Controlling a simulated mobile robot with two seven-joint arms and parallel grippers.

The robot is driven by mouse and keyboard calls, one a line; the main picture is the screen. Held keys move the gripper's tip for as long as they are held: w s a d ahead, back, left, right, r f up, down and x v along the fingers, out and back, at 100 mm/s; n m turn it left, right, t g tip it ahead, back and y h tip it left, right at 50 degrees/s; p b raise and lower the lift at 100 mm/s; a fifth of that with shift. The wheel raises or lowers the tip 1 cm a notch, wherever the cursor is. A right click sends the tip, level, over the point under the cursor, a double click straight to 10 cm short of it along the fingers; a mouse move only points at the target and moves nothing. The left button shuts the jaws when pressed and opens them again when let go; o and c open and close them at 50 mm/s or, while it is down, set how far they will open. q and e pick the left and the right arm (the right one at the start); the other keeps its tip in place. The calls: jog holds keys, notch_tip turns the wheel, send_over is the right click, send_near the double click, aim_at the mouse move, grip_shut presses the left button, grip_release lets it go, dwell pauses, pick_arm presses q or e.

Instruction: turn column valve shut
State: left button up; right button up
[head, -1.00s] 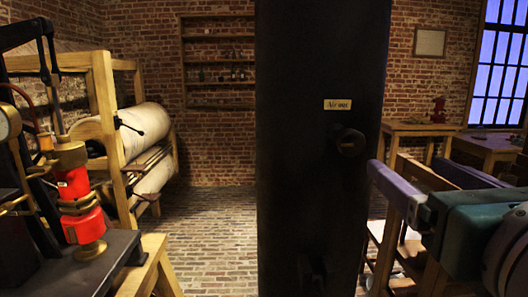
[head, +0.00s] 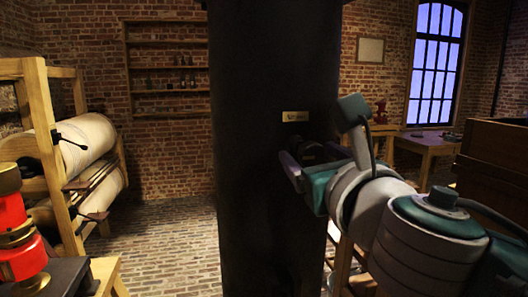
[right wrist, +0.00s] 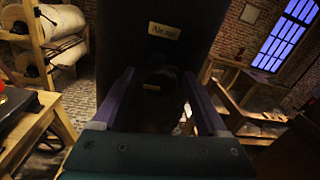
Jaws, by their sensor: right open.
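The dark column (head: 262,100) stands in the middle of the head view. Its valve (head: 313,152) is a dark knob on the column's face, below a small lettered plate (head: 296,116). My right gripper (head: 315,164) is open at the valve, with its purple fingers pointing at the column. In the right wrist view the valve (right wrist: 160,80) shows dimly between the two spread fingers, which look apart from it on both sides. How deep the fingers reach around it, and the valve's turn, are too dark to tell. My left gripper is out of view.
A wooden rack with large pale rolls (head: 82,145) stands at the left. A red and brass device (head: 18,235) is at the near left. A table (head: 428,147) stands behind my right arm, and a brown wooden box (head: 492,160) is at the right. Brick floor is clear left of the column.

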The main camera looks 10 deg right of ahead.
jog(key=shift+c, duration=0.3)
grip_shut()
dwell(0.4)
